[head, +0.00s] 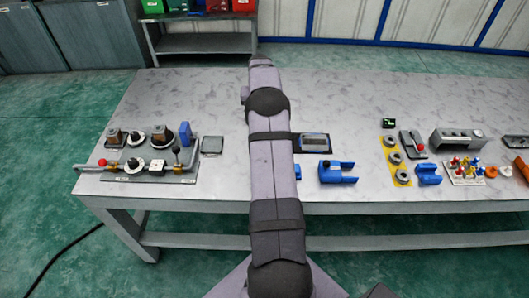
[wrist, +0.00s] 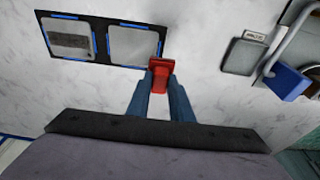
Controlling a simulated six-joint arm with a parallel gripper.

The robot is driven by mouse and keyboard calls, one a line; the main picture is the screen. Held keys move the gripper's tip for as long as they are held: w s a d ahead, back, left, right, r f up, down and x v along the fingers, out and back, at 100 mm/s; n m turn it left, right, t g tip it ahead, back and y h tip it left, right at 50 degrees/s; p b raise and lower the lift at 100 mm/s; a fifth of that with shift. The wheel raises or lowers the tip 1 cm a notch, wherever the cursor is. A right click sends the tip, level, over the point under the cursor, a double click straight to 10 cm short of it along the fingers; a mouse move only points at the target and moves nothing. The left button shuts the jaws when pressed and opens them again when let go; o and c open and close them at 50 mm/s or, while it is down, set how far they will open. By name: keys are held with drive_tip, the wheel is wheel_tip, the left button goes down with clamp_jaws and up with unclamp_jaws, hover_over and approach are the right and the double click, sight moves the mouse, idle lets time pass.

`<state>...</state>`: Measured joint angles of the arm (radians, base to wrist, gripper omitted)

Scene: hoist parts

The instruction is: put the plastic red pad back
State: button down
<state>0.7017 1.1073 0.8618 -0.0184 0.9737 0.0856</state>
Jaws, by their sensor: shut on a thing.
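My gripper (wrist: 161,80) is shut on the red pad (wrist: 160,65) in the wrist view, its two blue-grey fingers on either side of it. The pad's upper end shows beyond the fingertips. A black two-bay holder (wrist: 101,40) with blue edge marks lies beside the pad in the picture. Its left bay holds a grey block (wrist: 70,41); its right bay looks empty, with a pale floor. The pad is by the lower right corner of that bay; its height above the table is unclear. In the head view my arm hides the gripper, the pad and part of the holder (head: 329,149).
A grey labelled plate (wrist: 244,56) and a blue part (wrist: 289,81) lie right in the wrist view. The head view shows a valve assembly (head: 150,160) left, a blue bracket (head: 337,172) and several small parts right. Bare table (head: 225,100) lies behind.

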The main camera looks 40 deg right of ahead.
drive_tip(key=r, duration=0.1)
drive_tip(key=w+r, duration=0.1)
drive_tip(key=r, duration=0.1)
drive_tip(key=shift+w+r, duration=0.35)
drive_tip(key=shift+w, duration=0.05)
drive_tip(key=shift+a+r+b, duration=0.55)
drive_tip(key=shift+a+r, duration=0.9)
drive_tip(key=shift+r, duration=1.8)
drive_tip(key=s+a+f+n, duration=0.1)
drive_tip(key=s+a, duration=0.4)
drive_tip(key=s, duration=0.1)
drive_tip(key=shift+m, duration=0.5)
drive_tip(key=shift+s+a+f+p, duration=0.3)
drive_tip(key=shift+s+a+f, duration=0.6)
drive_tip(key=shift+f, duration=1.6)
drive_tip(key=shift+s+a+f+p, duration=0.25)
drive_tip(key=shift+s+a+f, duration=0.55)
drive_tip(key=shift+f, duration=1.75)
drive_tip(key=shift+s+a+f+p, duration=0.3)
drive_tip(key=shift+s+a+f, duration=0.6)
drive_tip(key=shift+f, duration=1.6)
drive_tip(key=shift+s+d+f+p, duration=0.1)
drive_tip(key=shift+d+f+p, duration=0.1)
drive_tip(key=shift+f, duration=0.6)
drive_tip(key=shift+s+d+f+p, duration=0.1)
drive_tip(key=shift+f+p, duration=0.1)
drive_tip(key=shift+f, duration=0.55)
drive_tip(key=shift+f, duration=0.1)
